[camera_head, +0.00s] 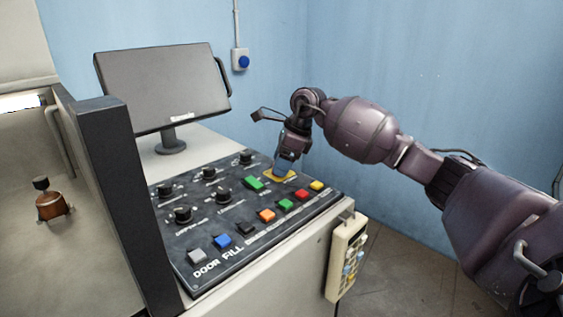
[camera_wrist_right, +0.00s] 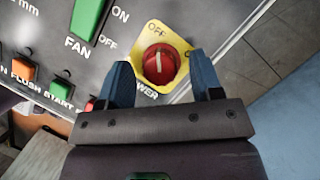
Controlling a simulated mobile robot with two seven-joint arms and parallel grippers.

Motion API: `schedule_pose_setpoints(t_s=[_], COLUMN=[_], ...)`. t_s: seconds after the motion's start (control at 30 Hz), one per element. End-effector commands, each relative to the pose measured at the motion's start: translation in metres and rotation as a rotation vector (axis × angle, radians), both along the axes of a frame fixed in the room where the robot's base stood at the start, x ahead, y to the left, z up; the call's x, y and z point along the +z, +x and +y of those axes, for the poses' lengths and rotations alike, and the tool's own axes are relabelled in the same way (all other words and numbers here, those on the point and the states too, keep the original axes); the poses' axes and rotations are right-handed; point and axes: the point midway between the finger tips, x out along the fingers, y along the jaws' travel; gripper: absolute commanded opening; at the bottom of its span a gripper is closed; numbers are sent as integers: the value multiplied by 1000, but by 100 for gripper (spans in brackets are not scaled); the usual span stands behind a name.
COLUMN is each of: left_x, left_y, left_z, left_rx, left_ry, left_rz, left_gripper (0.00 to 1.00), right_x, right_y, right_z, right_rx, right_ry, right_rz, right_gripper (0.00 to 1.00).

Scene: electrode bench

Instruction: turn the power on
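A red rotary power knob (camera_wrist_right: 160,65) sits on a yellow plate (camera_wrist_right: 180,38) marked OFF, with partly covered lettering ending in WER below it. The white line on the knob points up toward OFF in the right wrist view. In the head view the yellow plate (camera_head: 268,175) is partly hidden behind my gripper. My right gripper (camera_wrist_right: 163,72) is open, with its two blue fingers on either side of the knob; I cannot tell whether they touch it. In the head view my right gripper (camera_head: 283,168) is over the far right of the control panel (camera_head: 240,220). My left gripper is not in view.
A green FAN switch (camera_wrist_right: 88,15) is beside the knob. Several coloured buttons and black knobs cover the panel. A monitor (camera_head: 160,85) stands behind it. A pendant (camera_head: 347,255) hangs on the console's right side.

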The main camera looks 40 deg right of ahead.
Motion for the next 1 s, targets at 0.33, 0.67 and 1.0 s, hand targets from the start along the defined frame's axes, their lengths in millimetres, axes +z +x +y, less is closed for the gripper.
schedule_pose_setpoints(t_s=[0.33, 0.67, 1.0], left_x=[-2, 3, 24], left_y=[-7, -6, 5], left_z=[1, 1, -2], left_rx=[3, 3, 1], left_ry=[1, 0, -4], left_rz=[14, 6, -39], left_gripper=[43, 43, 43], right_x=[0, 2, 7], right_y=[0, -1, -2], right_z=[0, 0, 1], right_rx=[0, -59, -306], right_ry=[0, -1, -1], right_rz=[1, -1, -6], right_gripper=[11, 11, 11])
